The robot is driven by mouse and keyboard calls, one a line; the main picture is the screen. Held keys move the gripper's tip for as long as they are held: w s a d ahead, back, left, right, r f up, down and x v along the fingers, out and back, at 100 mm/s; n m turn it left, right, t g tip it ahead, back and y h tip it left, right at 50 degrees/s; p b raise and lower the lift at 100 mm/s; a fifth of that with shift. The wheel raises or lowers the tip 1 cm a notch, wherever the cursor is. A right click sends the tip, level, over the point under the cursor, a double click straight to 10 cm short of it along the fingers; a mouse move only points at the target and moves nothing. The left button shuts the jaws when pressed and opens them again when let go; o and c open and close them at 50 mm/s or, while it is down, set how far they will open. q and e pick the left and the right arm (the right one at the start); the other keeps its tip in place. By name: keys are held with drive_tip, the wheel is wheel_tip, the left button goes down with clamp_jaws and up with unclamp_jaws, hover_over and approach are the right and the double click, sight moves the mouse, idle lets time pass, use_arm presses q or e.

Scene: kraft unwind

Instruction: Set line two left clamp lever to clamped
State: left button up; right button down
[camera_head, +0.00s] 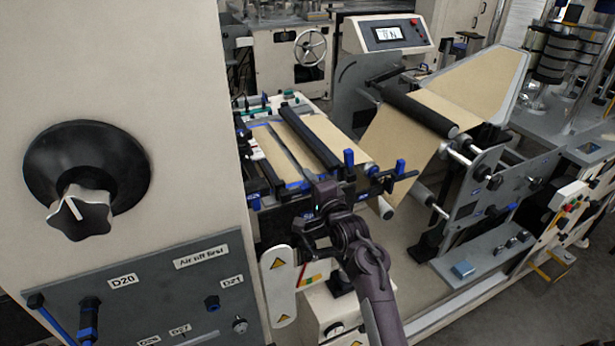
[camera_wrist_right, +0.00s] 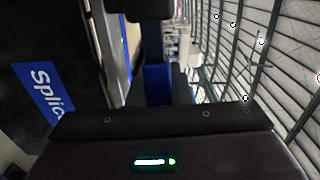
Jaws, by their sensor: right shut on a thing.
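The splice table (camera_head: 318,140) carries brown web under dark clamp bars, with blue lever handles at its ends. My right gripper (camera_head: 325,190) is at its front edge, seen from behind and above. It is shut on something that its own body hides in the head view. In the right wrist view a blue lever handle (camera_wrist_right: 157,84) lies in front of the gripper body, by the dark fingers. Which lever it is cannot be told for sure. Two other blue handles stand upright to the right, one near (camera_head: 349,159) and one farther right (camera_head: 400,166). My left gripper is not in view.
A blue splice label (camera_wrist_right: 45,92) is on a dark panel close beside the right gripper. A cabinet with a black rotary knob (camera_head: 82,212) fills the left. A roller stand (camera_head: 480,190) is at the right. A display (camera_head: 388,34) stands behind.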

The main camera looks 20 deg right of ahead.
drive_tip(key=shift+f+m, duration=0.25)
drive_tip(key=shift+m, duration=0.15)
drive_tip(key=shift+f, duration=0.1)
drive_tip(key=c, duration=1.3)
unclamp_jaws()
drive_tip(key=shift+s+f, duration=0.1)
drive_tip(key=shift+s, duration=0.5)
drive_tip(key=s+b, duration=0.2)
drive_tip(key=s, duration=0.4)
drive_tip(key=shift+s+d, duration=0.15)
drive_tip(key=shift+s, duration=0.15)
